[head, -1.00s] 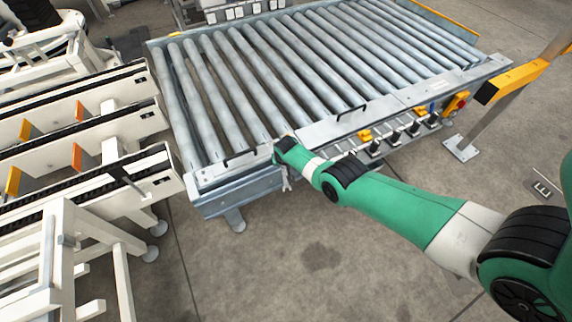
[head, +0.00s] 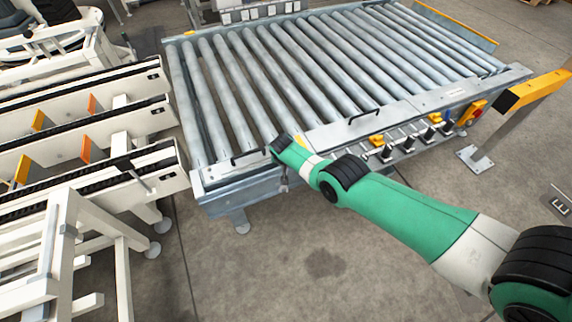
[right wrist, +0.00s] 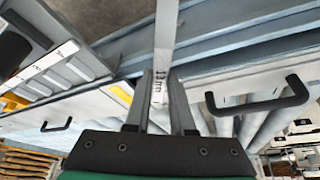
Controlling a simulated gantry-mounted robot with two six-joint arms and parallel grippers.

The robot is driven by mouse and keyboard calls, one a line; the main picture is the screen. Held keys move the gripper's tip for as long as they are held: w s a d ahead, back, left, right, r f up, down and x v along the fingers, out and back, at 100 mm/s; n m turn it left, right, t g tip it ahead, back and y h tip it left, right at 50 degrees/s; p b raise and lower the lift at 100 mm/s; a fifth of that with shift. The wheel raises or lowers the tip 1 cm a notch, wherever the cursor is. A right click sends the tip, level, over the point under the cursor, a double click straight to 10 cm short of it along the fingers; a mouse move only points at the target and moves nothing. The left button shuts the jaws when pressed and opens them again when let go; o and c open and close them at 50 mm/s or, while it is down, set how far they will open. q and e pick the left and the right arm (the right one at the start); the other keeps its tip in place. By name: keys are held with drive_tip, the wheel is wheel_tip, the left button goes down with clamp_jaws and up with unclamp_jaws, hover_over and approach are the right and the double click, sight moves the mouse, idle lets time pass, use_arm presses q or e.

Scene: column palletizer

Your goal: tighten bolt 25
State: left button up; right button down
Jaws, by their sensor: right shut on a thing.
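My right gripper (head: 284,182) is at the near side of the roller table, by its left front corner. In the right wrist view its two fingers (right wrist: 161,92) are shut on a flat pale metal tool (right wrist: 164,45), which looks like a wrench. I cannot pick out bolt 25 in either view. My left gripper is not in view.
The roller table (head: 225,190) has black handles (head: 250,155) along its front edge. White conveyor frames (head: 150,185) stand close on the left. A yellow-topped post (head: 535,90) stands at the right. The floor (head: 310,260) in front is clear.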

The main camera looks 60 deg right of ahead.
drive_tip(key=shift+r+p, duration=1.3)
drive_tip(key=shift+r, duration=0.25)
wheel_tip(320, 180, up, 5)
drive_tip(key=p, duration=0.5)
drive_tip(key=shift+r, duration=0.1)
